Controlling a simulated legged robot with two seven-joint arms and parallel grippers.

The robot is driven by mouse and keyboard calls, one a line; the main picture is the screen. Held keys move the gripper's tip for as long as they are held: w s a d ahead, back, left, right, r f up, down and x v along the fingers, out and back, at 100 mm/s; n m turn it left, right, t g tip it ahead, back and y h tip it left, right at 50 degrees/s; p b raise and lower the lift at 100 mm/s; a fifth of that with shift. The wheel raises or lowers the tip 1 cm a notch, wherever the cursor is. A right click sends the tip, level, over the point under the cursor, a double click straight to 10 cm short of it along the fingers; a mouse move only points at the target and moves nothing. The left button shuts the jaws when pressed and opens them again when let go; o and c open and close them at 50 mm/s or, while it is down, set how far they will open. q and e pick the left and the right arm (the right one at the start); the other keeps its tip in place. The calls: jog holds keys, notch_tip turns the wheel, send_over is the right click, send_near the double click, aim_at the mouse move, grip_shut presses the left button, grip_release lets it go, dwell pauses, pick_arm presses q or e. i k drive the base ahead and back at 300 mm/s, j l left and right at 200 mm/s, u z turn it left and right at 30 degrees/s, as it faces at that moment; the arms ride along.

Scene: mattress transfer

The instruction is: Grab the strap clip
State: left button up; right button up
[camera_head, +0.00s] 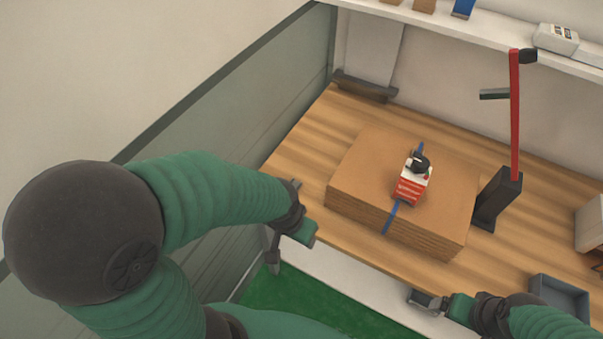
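A flat stack of brown cardboard (365,175) lies on the wooden table. A blue strap (391,217) runs across its top and down its front side. A red and white device with a black knob (411,186) sits on the strap; I cannot tell whether it is the strap clip. My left gripper (290,240) is at the table's front left edge, left of the stack and apart from it. My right gripper (435,302) is at the front edge, below the stack in the picture and apart from it. Whether either is open or shut is unclear; neither visibly holds anything.
A red post (515,115) on a dark base stands right of the stack. A grey tray (560,296) is at the front right. A white shelf (480,42) with small items runs along the back. A grey-green partition (270,95) borders the left. Bare table lies around the stack.

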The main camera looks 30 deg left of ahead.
aim_at(296, 185)
jog(key=u, duration=1.4)
jog(key=i+l+u, duration=0.35)
jog(key=i+l, duration=0.05)
jog(key=l, duration=0.05)
